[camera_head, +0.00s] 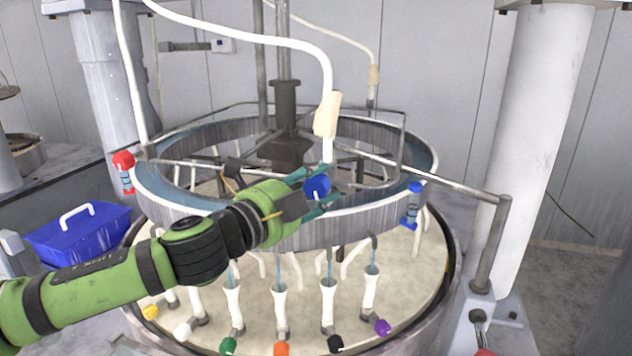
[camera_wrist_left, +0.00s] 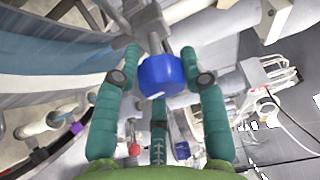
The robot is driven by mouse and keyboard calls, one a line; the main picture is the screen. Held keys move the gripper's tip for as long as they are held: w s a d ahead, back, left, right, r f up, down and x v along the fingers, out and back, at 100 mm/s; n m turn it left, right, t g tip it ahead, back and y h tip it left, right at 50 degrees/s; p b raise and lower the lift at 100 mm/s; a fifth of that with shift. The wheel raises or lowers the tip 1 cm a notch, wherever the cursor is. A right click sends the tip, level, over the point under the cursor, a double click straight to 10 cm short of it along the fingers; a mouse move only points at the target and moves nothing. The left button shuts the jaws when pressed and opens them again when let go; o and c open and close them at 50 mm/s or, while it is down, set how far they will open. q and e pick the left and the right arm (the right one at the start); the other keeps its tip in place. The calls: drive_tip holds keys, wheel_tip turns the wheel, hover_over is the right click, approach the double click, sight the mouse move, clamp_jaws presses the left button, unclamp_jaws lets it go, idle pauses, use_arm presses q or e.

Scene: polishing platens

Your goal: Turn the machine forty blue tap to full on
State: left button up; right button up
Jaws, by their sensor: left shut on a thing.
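A blue tap knob (camera_head: 317,187) sits at the front of the round machine's raised metal ring (camera_head: 205,205), below a white hose. It also shows in the left wrist view (camera_wrist_left: 160,75), between the teal fingers. My left gripper (camera_head: 319,190) reaches in from the left and is shut on this knob, one finger on each side. The tap body behind the knob is partly hidden by the gripper. Another blue tap (camera_head: 415,190) hangs on the right side of the ring. I can make out no machine number. My right gripper is not in view.
A red-knobbed tap (camera_head: 123,159) is at the ring's left. Several coloured taps, including an orange one (camera_head: 281,348), line the lower front rim. A blue box (camera_head: 85,240) stands at left. A white column (camera_head: 535,130) and a metal arm stand at right.

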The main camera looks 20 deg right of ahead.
use_arm(q)
drive_tip(key=shift+w+r+m+y, duration=0.1)
drive_tip(key=shift+r+m+y, duration=0.4)
drive_tip(key=shift+m, duration=0.7)
drive_tip(key=shift+a, duration=0.1)
drive_tip(key=o, duration=1)
drive_tip(key=shift+o, duration=0.4)
drive_tip(key=shift+w+f, duration=0.1)
drive_tip(key=shift+f, duration=0.05)
drive_tip(key=shift+f, duration=0.1)
drive_tip(key=shift+s+a, duration=0.15)
drive_tip(key=shift+s, duration=0.05)
drive_tip(key=v, duration=1.1)
drive_tip(key=shift+a+r, duration=0.2)
